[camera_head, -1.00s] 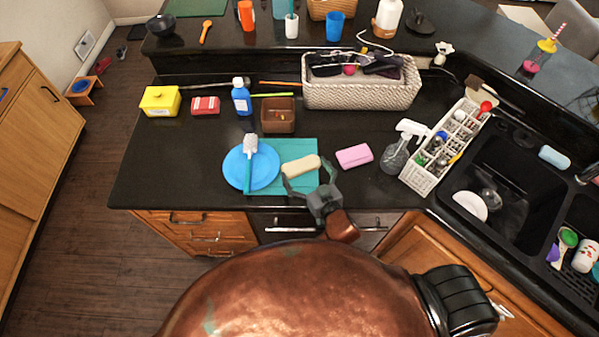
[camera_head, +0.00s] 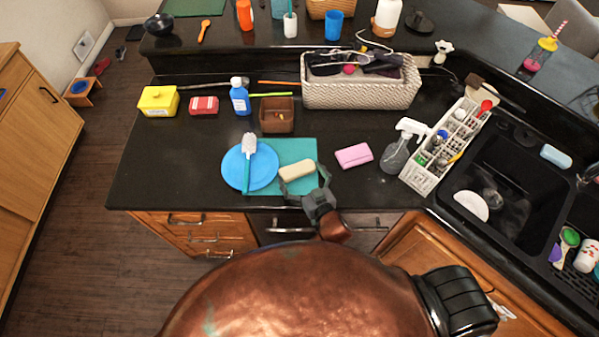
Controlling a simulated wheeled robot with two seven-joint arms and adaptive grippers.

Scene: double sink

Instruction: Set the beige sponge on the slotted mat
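The beige sponge (camera_head: 296,170) is over the right part of a flat teal mat (camera_head: 296,150), left of the pink sponge. My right gripper (camera_head: 302,178) comes in from below with its two fingers around the sponge's ends, and appears shut on it. I cannot tell whether the sponge touches the teal mat. No slots can be made out on the teal mat. A black slotted surface (camera_head: 577,284) lies at the right edge in the sink, with cups and utensils on it. My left gripper is not in view.
A blue plate (camera_head: 236,169) with a white-headed brush (camera_head: 249,145) covers the teal mat's left side. A pink sponge (camera_head: 354,155), spray bottle (camera_head: 395,156) and white compartment caddy (camera_head: 421,180) stand between mat and sink. The left basin (camera_head: 515,205) holds a white dish (camera_head: 471,205).

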